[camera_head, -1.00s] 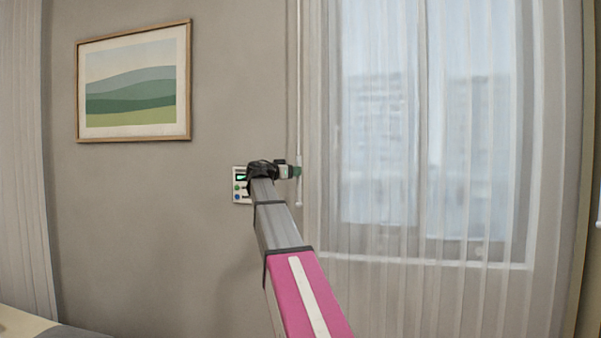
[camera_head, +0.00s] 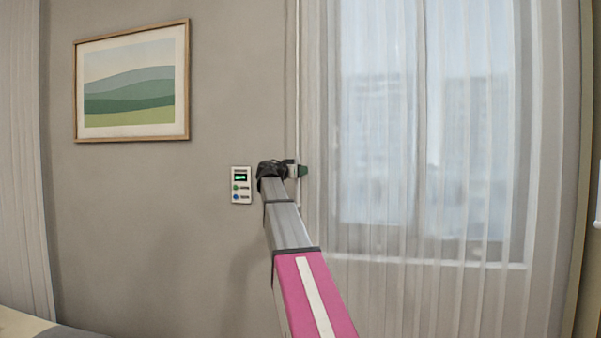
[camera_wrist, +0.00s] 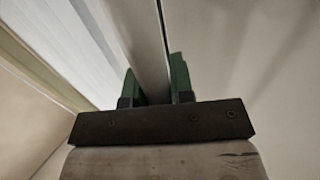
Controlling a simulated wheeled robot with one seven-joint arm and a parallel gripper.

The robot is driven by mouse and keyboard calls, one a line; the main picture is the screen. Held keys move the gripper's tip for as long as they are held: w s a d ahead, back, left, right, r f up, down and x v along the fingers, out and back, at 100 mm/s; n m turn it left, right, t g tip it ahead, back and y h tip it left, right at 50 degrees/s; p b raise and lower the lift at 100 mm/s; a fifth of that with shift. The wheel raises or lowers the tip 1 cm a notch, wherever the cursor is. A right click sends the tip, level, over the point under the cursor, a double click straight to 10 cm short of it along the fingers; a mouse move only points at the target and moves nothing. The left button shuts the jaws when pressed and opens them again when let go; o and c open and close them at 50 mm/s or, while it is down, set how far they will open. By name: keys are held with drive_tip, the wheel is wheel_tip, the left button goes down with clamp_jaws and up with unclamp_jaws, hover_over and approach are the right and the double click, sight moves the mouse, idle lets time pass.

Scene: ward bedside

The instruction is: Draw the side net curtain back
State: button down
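The sheer net curtain (camera_head: 380,290) hangs spread across the window, from beside the wall to the right side of the head view. It also shows at the upper left of the wrist view (camera_wrist: 75,45). A thin pale draw wand (camera_head: 297,90) hangs along its left edge. My gripper (camera_head: 303,171) is level with the lower part of the wand. In the wrist view my gripper (camera_wrist: 156,84) has its two green fingers apart. The wand (camera_wrist: 163,28) runs down toward the gap, close to the right finger; I cannot tell whether it touches.
A small wall panel (camera_head: 241,186) with a lit display and buttons is just left of my gripper. A framed landscape picture (camera_head: 132,82) hangs further left. A thicker curtain (camera_head: 20,160) hangs at the far left. The wall below the picture is bare.

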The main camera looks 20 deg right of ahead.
drive_tip(key=s+d, duration=1.7)
drive_tip(key=d, duration=0.8)
drive_tip(key=s+d, duration=1.7)
drive_tip(key=d, duration=0.8)
drive_tip(key=s+d, duration=1.7)
drive_tip(key=d, duration=0.8)
drive_tip(key=shift+d, duration=0.35)
drive_tip(key=shift+s, duration=0.15)
drive_tip(key=c, duration=1)
unclamp_jaws()
drive_tip(key=shift+d, duration=0.15)
drive_tip(key=shift+c, duration=0.2)
drive_tip(key=shift+o, duration=0.2)
drive_tip(key=v, duration=1.1)
drive_tip(key=shift+f, duration=0.1)
